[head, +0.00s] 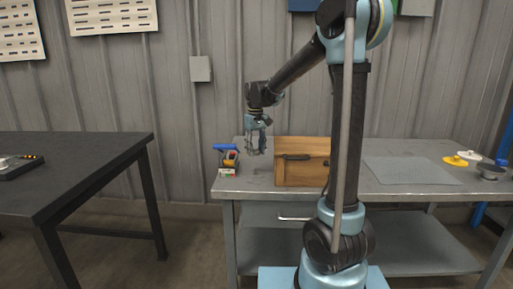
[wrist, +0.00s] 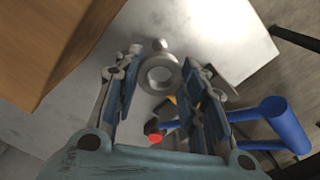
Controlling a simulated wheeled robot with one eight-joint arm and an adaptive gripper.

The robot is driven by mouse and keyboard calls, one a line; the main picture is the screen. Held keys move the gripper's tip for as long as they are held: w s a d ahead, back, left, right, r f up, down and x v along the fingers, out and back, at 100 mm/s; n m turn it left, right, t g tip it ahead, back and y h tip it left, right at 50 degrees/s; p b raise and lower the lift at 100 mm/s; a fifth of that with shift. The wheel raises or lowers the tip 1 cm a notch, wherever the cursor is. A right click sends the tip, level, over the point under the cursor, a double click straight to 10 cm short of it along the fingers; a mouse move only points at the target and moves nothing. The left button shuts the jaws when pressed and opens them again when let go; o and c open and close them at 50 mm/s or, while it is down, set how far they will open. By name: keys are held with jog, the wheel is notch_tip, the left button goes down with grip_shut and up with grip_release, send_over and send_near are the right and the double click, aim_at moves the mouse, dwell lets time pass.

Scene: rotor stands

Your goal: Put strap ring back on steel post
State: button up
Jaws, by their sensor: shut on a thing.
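My gripper (head: 257,150) hangs above the left part of the steel bench, just left of the wooden box. In the wrist view my gripper (wrist: 158,88) has its fingers on both sides of a pale grey ring, the strap ring (wrist: 147,75), and is shut on it. The ring's opening faces the camera, with a small rounded knob at its far edge. In the head view the ring is too small to tell apart from the fingers. I cannot make out the steel post for certain in either view.
The wooden box (head: 300,173) stands close to the right of my gripper. A blue-handled tool (head: 226,150) stands at the bench's left end, beside a small labelled box (head: 227,172). A grey mat (head: 410,171) and yellow disc (head: 455,161) lie further right. A dark table (head: 75,160) stands left.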

jog(key=shift+w+a+f, duration=0.1)
jog(key=shift+f, duration=0.1)
jog(key=shift+w+f, duration=0.1)
jog(key=shift+f, duration=2.2)
jog(key=shift+f, duration=0.1)
jog(key=shift+f, duration=2.1)
dwell(0.5)
jog(key=o, duration=1.5)
jog(key=shift+o, duration=0.2)
